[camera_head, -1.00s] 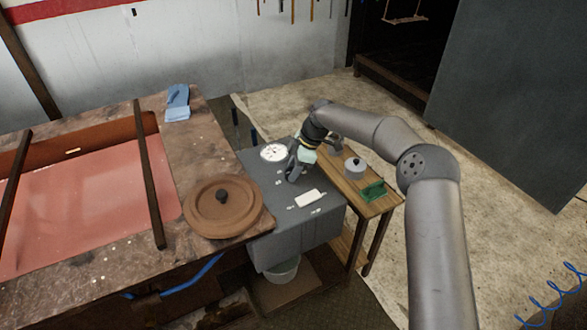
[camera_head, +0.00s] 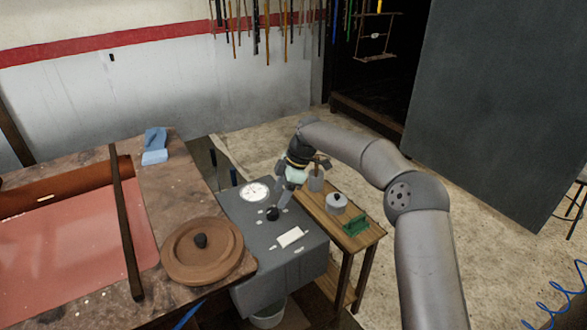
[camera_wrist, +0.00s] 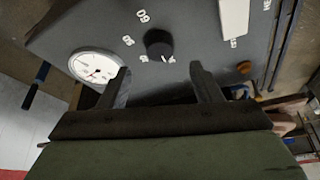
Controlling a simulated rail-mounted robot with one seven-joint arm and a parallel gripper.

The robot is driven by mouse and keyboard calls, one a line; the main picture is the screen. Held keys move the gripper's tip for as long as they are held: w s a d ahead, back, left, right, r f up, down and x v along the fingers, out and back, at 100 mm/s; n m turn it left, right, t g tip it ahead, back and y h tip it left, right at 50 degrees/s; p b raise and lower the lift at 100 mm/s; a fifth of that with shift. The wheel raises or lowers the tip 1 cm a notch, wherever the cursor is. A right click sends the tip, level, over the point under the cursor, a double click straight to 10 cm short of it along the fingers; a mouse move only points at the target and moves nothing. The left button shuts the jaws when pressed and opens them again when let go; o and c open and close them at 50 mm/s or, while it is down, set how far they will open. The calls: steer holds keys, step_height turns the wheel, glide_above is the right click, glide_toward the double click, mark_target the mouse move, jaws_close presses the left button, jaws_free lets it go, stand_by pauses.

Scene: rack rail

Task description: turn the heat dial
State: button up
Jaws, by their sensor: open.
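The heat dial is a round black knob (camera_head: 272,214) on top of the grey control box (camera_head: 262,250). In the wrist view the black knob (camera_wrist: 158,43) sits among white number marks, just beyond my fingertips. My gripper (camera_head: 285,200) is close above and to the right of the knob in the head view. In the wrist view my gripper (camera_wrist: 160,80) has its two fingers spread apart, with nothing between them and the knob in front of the gap. The fingers appear clear of the knob.
A brown lidded disc (camera_head: 202,250) lies on the bench to the left. A small wooden table (camera_head: 350,238) with a grey pot (camera_head: 336,203) and a green item (camera_head: 355,225) stands to the right.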

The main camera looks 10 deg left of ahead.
steer(key=v, duration=1.1)
steer(key=shift+f, duration=0.1)
steer(key=s+d+r+m+t+h, duration=0.2)
steer(key=s+d+m+h, duration=0.2)
steer(key=s+d+m, duration=1.15)
steer(key=s+d+f+m, duration=0.3)
steer(key=s+d, duration=0.4)
steer(key=s, duration=0.4)
steer(key=s+d+f+m, duration=0.3)
steer(key=s+d, duration=0.5)
steer(key=s, duration=0.4)
steer(key=shift+f+m, duration=0.15)
steer(key=shift+m, duration=0.4)
